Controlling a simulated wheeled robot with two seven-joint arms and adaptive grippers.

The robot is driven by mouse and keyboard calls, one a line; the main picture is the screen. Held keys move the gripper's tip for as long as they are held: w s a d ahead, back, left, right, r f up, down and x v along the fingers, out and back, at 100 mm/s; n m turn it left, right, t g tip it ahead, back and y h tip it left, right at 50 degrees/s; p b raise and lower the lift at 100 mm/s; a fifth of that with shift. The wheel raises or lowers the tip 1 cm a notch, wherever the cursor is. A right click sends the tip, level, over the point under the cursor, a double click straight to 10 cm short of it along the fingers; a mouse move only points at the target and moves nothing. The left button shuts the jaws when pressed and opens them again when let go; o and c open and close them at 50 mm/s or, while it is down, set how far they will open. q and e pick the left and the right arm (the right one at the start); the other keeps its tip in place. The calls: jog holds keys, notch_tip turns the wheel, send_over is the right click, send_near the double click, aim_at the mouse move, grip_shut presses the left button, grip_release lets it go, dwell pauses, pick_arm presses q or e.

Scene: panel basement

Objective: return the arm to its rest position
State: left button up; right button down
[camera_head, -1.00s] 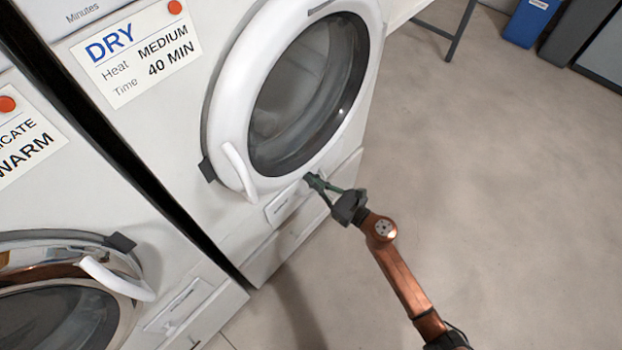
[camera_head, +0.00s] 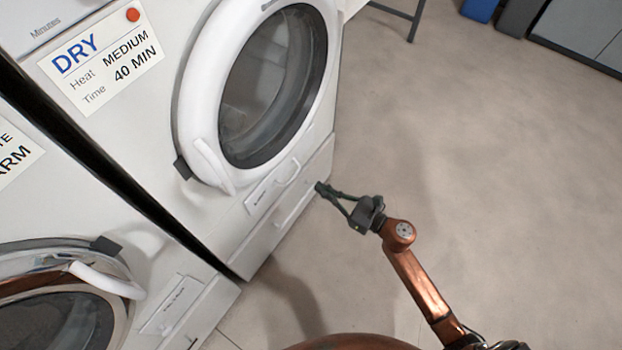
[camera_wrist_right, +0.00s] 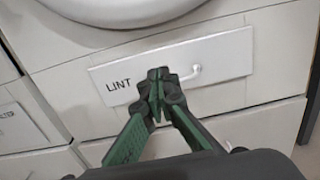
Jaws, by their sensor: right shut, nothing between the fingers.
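My right arm (camera_head: 420,285) is copper-coloured and reaches in from the bottom right of the head view. Its gripper (camera_head: 322,188) is shut and empty, in front of the lower part of the dryer (camera_head: 225,215). In the right wrist view the gripper's green-sided fingers (camera_wrist_right: 158,85) meet at their tips, in front of a white panel marked LINT (camera_wrist_right: 225,55). I cannot tell the exact gap between the tips and the panel. My left gripper is not in view.
The dryer's round door (camera_head: 190,120) is closed, with a white handle (camera_head: 212,165). A second machine (camera_head: 215,305) with a chrome-rimmed door stands at the lower left. Open concrete floor (camera_head: 480,160) lies to the right. A table leg (camera_head: 415,22) and a blue bin (camera_head: 480,8) are at the back.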

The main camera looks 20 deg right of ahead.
jog(key=shift+s+d, duration=0.15)
jog(key=shift+s, duration=0.05)
